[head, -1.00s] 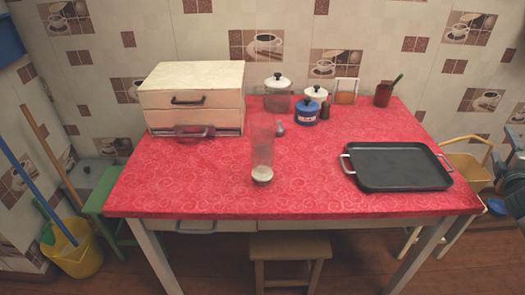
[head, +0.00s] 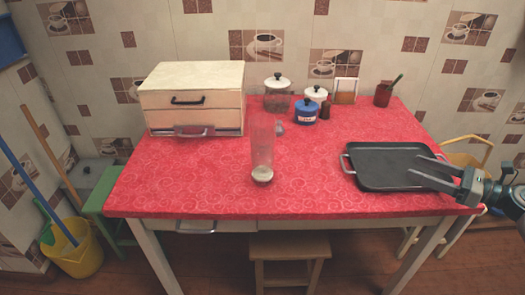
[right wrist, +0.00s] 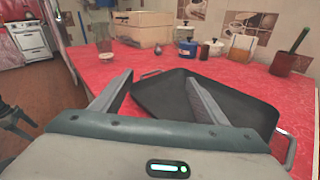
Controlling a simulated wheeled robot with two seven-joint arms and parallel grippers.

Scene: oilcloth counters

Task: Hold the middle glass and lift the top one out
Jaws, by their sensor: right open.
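A tall stack of clear glasses (head: 262,148) stands upright near the middle of the red table, with a pale bottom. The separate glasses are hard to tell apart. The stack also shows in the right wrist view (right wrist: 103,40), beyond the left finger. My right gripper (head: 424,167) is open and empty over the right part of the black tray, well to the right of the glasses. Its two spread fingers (right wrist: 159,78) show in the right wrist view. A dark part at the left edge of that view looks like my left gripper (right wrist: 16,118); its jaws are unclear.
A black tray (head: 385,178) with handles lies on the right of the table (head: 310,195). A white drawer box (head: 193,85) stands at the back left. Jars, a blue pot (head: 305,112) and a red cup (head: 383,95) stand at the back. The cloth around the glasses is clear.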

